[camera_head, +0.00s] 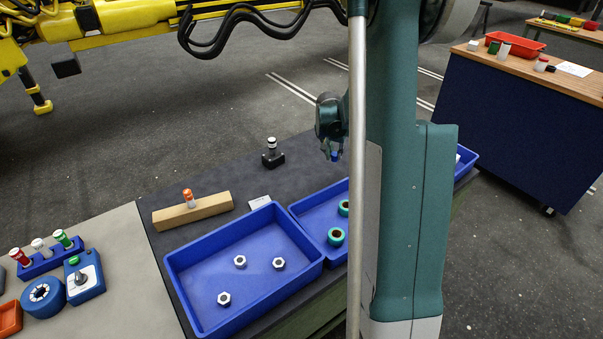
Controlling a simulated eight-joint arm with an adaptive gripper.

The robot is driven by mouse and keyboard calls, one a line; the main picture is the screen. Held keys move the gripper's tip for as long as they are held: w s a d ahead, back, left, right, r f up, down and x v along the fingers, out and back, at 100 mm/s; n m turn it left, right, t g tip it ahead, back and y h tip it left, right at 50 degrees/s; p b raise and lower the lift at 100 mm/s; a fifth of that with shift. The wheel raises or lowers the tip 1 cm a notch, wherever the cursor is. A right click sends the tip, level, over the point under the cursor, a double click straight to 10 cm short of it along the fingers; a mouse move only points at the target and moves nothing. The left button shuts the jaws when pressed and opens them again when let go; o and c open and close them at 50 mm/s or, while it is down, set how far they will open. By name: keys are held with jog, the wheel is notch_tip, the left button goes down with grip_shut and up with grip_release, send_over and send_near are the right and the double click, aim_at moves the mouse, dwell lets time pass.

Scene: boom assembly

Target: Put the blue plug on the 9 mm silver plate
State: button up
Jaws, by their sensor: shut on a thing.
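My gripper (331,150) hangs above the dark bench, beyond the blue trays and left of my large teal arm link. It is small in the picture and is shut on the blue plug (336,156), whose lower part shows below the fingers. The plug is held in the air, apart from the bench. I cannot make out the 9 mm silver plate. My arm hides part of the bench to the right of the gripper.
A blue tray (180,283) holds several hex nuts. A second blue tray (310,205) holds teal rings. A wooden block (215,208) with an orange-topped piece and a black-based post (272,158) stand on the bench. Bare bench lies between post and gripper.

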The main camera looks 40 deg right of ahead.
jog(key=shift+a, duration=0.15)
jog(key=w+a, duration=0.2)
jog(key=a, duration=0.7)
jog(key=w+a, duration=0.2)
jog(key=a, duration=0.8)
jog(key=r+n, duration=0.1)
send_over(262, 202)
jog(key=s+a, duration=0.1)
jog(key=shift+a+r+p, duration=0.1)
jog(key=shift+a+p, duration=0.05)
jog(key=shift+p, duration=0.15)
jog(key=shift+f+b, duration=0.4)
jog(key=shift+f, duration=2.75)
jog(key=shift+f, duration=1.85)
jog(key=shift+f+b, duration=0.15)
jog(key=shift+b, duration=0.25)
